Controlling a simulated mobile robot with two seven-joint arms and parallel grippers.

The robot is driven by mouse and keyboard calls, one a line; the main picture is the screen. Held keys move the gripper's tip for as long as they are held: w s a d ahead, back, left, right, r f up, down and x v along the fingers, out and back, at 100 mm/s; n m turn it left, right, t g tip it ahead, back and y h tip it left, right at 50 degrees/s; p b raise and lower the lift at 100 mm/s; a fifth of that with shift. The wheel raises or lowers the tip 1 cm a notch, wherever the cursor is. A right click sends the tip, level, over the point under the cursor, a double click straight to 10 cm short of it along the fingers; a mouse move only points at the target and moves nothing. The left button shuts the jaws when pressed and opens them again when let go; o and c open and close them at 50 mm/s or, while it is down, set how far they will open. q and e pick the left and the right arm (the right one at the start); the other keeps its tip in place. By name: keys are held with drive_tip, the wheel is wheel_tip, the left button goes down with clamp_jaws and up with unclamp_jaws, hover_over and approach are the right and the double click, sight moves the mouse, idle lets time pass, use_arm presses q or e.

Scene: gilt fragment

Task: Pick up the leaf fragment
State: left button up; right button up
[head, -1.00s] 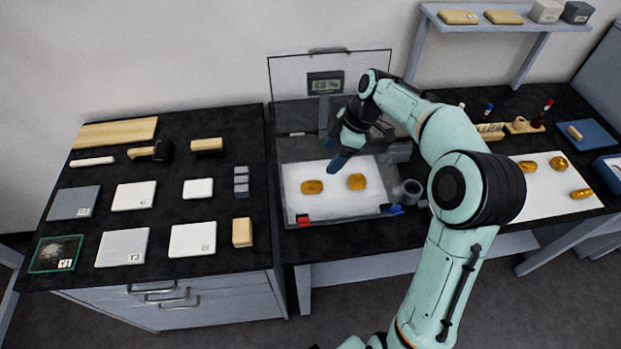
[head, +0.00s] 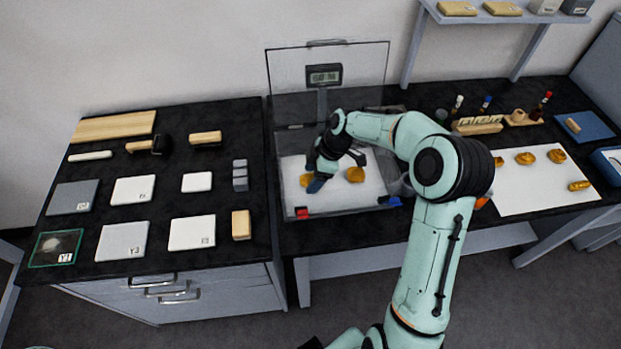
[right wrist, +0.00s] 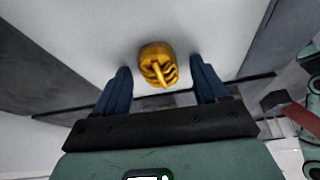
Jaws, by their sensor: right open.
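Two gold fragments lie on the white sheet in the clear-walled case (head: 345,208). The left gold fragment (head: 306,180) is partly hidden by my right gripper (head: 318,184). The right gold fragment (head: 355,174) lies just to the right of it. In the right wrist view, a gold fragment (right wrist: 158,64) with raised leaf-like ridges shows ahead of and between the blue fingers of my right gripper (right wrist: 160,88). The fingers are apart with a gap on either side of it, and nothing is held. My left gripper is not in view.
The case's clear lid (head: 328,80) stands raised at the back. More gold pieces lie on a white sheet (head: 540,190) at the right. Boxes and tools cover the left bench.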

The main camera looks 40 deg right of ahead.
drive_tip(key=c, duration=1.1)
drive_tip(key=shift+c, duration=0.2)
drive_tip(key=shift+r, duration=0.1)
